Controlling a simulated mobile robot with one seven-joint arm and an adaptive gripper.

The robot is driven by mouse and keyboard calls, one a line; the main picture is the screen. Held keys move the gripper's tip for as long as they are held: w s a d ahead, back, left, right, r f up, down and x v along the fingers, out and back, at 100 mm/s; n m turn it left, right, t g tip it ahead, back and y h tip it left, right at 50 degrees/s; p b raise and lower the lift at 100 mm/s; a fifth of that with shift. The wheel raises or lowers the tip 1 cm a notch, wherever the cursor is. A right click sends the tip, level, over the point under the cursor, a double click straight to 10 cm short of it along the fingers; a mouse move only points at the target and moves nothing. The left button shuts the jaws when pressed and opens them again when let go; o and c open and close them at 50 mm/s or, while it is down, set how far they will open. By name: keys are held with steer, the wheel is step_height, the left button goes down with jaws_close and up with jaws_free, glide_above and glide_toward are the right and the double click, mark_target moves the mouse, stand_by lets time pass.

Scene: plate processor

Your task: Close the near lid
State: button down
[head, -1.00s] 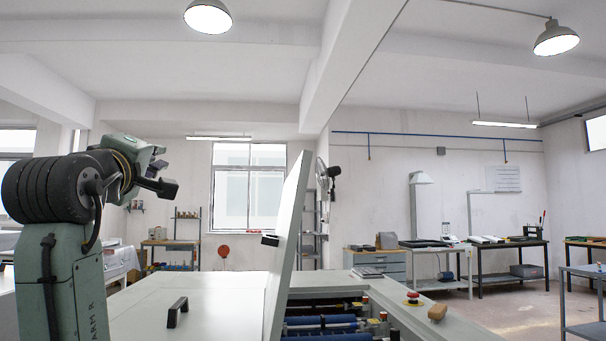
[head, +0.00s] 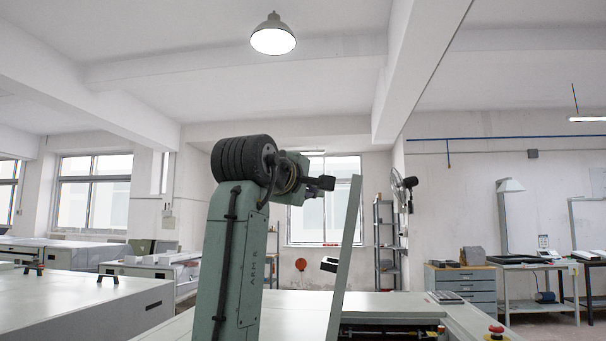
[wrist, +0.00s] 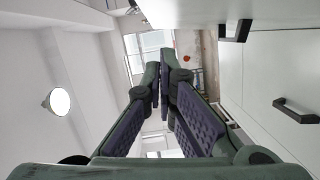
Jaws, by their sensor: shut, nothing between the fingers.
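The raised lid (head: 347,262) is a pale panel standing nearly upright, tilted slightly right at its top. Its black handle (head: 330,264) is on its left face. My gripper (head: 328,183) is shut and empty, level with the lid's top edge and a little left of it in the head view; a small gap shows between them. In the wrist view my gripper's fingers (wrist: 162,75) are together with nothing between them. A black handle (wrist: 236,31) at the upper right there appears to be the raised lid's. Another black handle (wrist: 297,111) sits on a flat pale panel.
The machine's open bay with rollers (head: 390,330) lies right of the lid. A red emergency button (head: 495,331) is at its right edge. Another pale machine top (head: 70,295) with handles is at the left. A fan (head: 403,188) and shelves stand behind.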

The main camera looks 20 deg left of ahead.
steer(key=w+d, duration=0.1)
steer(key=d, duration=0.1)
steer(key=w+d+p, duration=0.1)
steer(key=shift+w+d+f, duration=0.35)
steer(key=shift+w+f, duration=0.05)
